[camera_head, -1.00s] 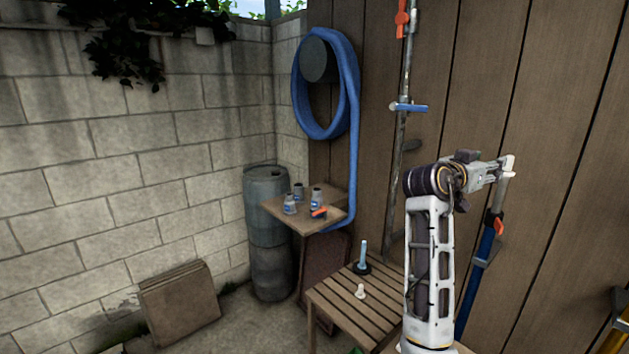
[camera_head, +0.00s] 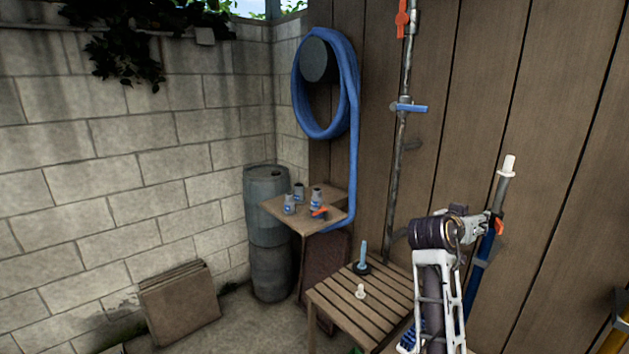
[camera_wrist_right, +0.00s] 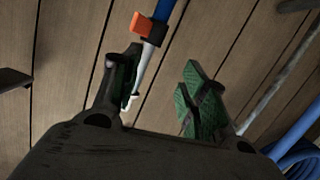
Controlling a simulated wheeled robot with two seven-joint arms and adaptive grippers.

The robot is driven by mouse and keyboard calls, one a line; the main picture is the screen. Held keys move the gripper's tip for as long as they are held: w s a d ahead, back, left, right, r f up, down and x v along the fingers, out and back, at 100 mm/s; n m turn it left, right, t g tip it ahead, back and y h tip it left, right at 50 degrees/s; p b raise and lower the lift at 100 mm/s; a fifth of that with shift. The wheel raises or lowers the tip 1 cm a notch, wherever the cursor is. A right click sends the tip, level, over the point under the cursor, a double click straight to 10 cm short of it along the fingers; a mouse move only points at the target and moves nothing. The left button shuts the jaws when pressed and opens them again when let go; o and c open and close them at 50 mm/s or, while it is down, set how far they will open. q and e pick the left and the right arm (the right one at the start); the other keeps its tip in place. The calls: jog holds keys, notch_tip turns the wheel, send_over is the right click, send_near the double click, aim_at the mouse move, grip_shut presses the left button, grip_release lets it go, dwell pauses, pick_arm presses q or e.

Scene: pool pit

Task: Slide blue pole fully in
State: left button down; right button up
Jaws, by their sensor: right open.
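The blue pole (camera_head: 481,267) leans upright against the wooden wall at the right in the head view. A grey inner section (camera_head: 500,193) with a white tip (camera_head: 508,166) sticks out of its top. An orange clamp lever (camera_head: 499,226) sits at the joint and also shows in the right wrist view (camera_wrist_right: 147,26). My right gripper (camera_head: 485,226) is at about the clamp's height. In the wrist view its jaws (camera_wrist_right: 160,92) are open, and the grey section runs down behind the left finger. I cannot tell whether they touch. My left gripper is not in view.
A slatted wooden table (camera_head: 350,305) stands left of my right arm. A small shelf (camera_head: 335,202) holds bottles. A blue hose (camera_head: 353,130) hangs on the wall, beside a metal pipe (camera_head: 398,170) with valves. A barrel (camera_head: 267,230) stands in the corner.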

jog(key=s+a+f+n+g+y, duration=0.15)
jog(key=s+f, duration=0.25)
jog(key=f, duration=0.4)
jog(key=s+a+f+n+y, duration=0.2)
jog(key=s+a+f+y, duration=0.1)
jog(key=f, duration=0.5)
jog(key=s+a+f+n+y, duration=0.2)
jog(key=s+f, duration=0.2)
jog(key=f, duration=0.4)
jog(key=s+a+f+n+g+y, duration=0.2)
jog(key=s+a+f, duration=0.2)
jog(key=s, duration=0.3)
jog(key=s+a+f+n+g+y, duration=0.1)
jog(key=s+a+f+y, duration=0.15)
jog(key=s+f, duration=0.35)
jog(key=s+a+f+n+g+y, duration=0.1)
jog(key=s+a+f+n+g, duration=0.2)
jog(key=s, duration=0.5)
notch_tip(320, 180, down, 33)
jog(key=s, duration=0.3)
jog(key=s+d+f, duration=0.2)
jog(key=s+f, duration=0.8)
jog(key=s+d+f+g, duration=0.1)
jog(key=s+d+f, duration=0.2)
jog(key=s+f, duration=0.6)
jog(key=shift+s+d+f, duration=0.3)
jog(key=shift+s+f, duration=0.1)
jog(key=shift+s, duration=0.65)
